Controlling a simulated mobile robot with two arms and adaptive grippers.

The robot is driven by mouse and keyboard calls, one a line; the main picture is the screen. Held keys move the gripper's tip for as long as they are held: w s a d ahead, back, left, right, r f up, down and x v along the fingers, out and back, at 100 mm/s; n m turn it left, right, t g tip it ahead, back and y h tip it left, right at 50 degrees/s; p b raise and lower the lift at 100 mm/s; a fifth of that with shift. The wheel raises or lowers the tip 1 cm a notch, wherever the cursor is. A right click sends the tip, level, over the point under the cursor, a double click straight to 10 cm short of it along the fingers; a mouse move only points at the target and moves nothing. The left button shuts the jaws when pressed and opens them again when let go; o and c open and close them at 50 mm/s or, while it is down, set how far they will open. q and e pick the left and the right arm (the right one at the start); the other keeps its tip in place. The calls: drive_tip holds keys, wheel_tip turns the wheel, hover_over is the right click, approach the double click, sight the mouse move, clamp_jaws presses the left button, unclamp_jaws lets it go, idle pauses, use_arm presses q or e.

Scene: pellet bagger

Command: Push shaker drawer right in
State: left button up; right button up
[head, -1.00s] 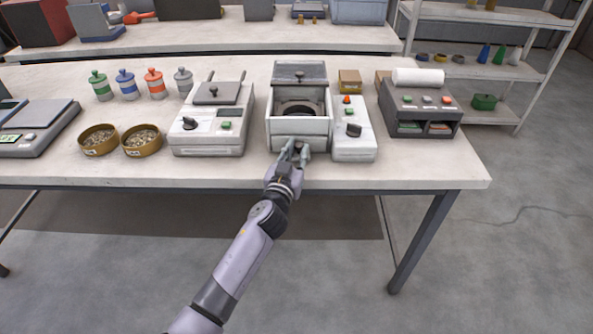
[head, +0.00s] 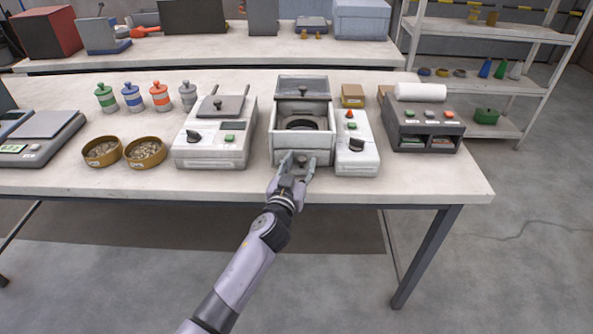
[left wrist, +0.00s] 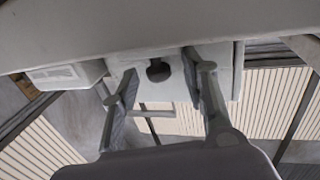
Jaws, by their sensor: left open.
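The shaker (head: 302,84) is a pale box on the bench with an open top and a dark round part inside. Its drawer front (head: 322,156) faces me, with a dark round knob (head: 303,160). How far the drawer stands out I cannot tell. My left gripper (head: 297,166) is open at the front, its fingers around the knob. In the left wrist view the dark knob (left wrist: 158,70) sits between the two spread fingers (left wrist: 161,75), apart from both. My right gripper is not in view.
A white control box (head: 356,160) stands against the shaker's right side. A pale machine with a dark dial (head: 210,150) stands to the left, beside two bowls of pellets (head: 145,153). A dark printer-like unit (head: 422,125) is at right. The bench front strip (head: 400,187) is clear.

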use_arm(q)
drive_tip(key=v, duration=1.2)
drive_tip(key=s+a+f+g+y, duration=0.1)
drive_tip(key=s+a+f+g, duration=0.1)
drive_tip(key=f, duration=1)
drive_tip(key=s+a+f+g+y, duration=0.1)
drive_tip(key=s+a+f+g, duration=0.15)
drive_tip(key=f, duration=0.85)
drive_tip(key=s+a+f+g+y, duration=0.1)
drive_tip(key=s+a+f+g, duration=0.15)
drive_tip(key=s+f, duration=0.4)
drive_tip(key=s+a+f+g, duration=0.2)
drive_tip(key=s+a+f, duration=0.15)
drive_tip(key=f, duration=0.55)
drive_tip(key=s+a+f+g, duration=0.2)
drive_tip(key=s+f, duration=0.4)
drive_tip(key=s, duration=0.6)
drive_tip(key=s+a+f+g+y, duration=0.1)
drive_tip(key=s+a+f+g, duration=0.2)
drive_tip(key=s, duration=0.8)
drive_tip(key=s+a+f+g, duration=0.2)
drive_tip(key=s+a+f, duration=0.2)
drive_tip(key=s+f, duration=0.4)
drive_tip(key=s, duration=0.4)
drive_tip(key=shift+s+a+f+n+y, duration=0.2)
drive_tip(key=shift+s+f+n+y, duration=0.1)
